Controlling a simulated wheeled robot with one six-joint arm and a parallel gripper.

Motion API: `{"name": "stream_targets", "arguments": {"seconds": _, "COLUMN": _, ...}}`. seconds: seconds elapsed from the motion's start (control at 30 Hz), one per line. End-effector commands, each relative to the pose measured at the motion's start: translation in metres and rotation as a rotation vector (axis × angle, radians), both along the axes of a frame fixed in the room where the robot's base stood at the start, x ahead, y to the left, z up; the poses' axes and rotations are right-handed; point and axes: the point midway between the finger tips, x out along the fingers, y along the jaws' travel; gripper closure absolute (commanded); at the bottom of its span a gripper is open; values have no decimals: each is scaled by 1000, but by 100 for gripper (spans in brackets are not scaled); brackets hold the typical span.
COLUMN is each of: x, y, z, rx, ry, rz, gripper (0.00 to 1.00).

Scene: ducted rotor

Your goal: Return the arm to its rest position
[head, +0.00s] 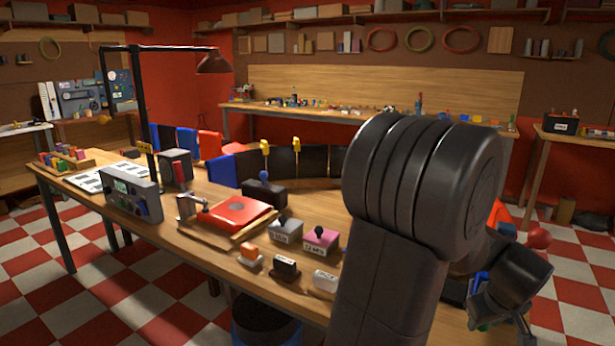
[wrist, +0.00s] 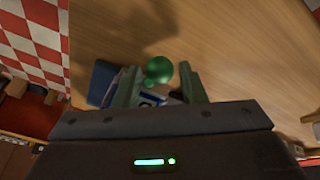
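My arm (head: 420,190) fills the right of the head view, its thick dark joint raised in front of the workbench. In the wrist view my gripper (wrist: 159,68) points at the wooden bench top (wrist: 240,50), with its two greenish fingers apart. A round green object (wrist: 159,70) shows between the fingertips, with gaps seeming to show on both sides. I cannot tell how far below the fingers it is. Blue and white items (wrist: 103,82) lie behind the fingers. In the head view I cannot make out the fingertips.
The workbench (head: 150,205) carries a grey meter box (head: 132,192), a red plate fixture (head: 237,213), a pink box (head: 321,240) and several small labelled blocks. A black lamp (head: 140,110) rises at its left. Checkered floor (head: 60,290) is open at the left.

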Motion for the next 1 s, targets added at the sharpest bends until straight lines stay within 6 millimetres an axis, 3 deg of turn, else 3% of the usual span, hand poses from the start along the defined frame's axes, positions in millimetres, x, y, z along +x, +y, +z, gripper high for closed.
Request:
{"name": "stream_targets", "arguments": {"seconds": 0.1, "x": 3, "y": -1, "z": -7, "rx": 1, "ry": 0, "rz": 0, "gripper": 63}}
{"name": "stream_targets", "arguments": {"seconds": 0.63, "x": 4, "y": 6, "z": -1, "rx": 1, "ry": 3, "rz": 3, "gripper": 63}}
{"name": "stream_targets", "arguments": {"seconds": 1.0, "x": -6, "y": 46, "z": 31, "rx": 10, "ry": 32, "rz": 29, "gripper": 63}}
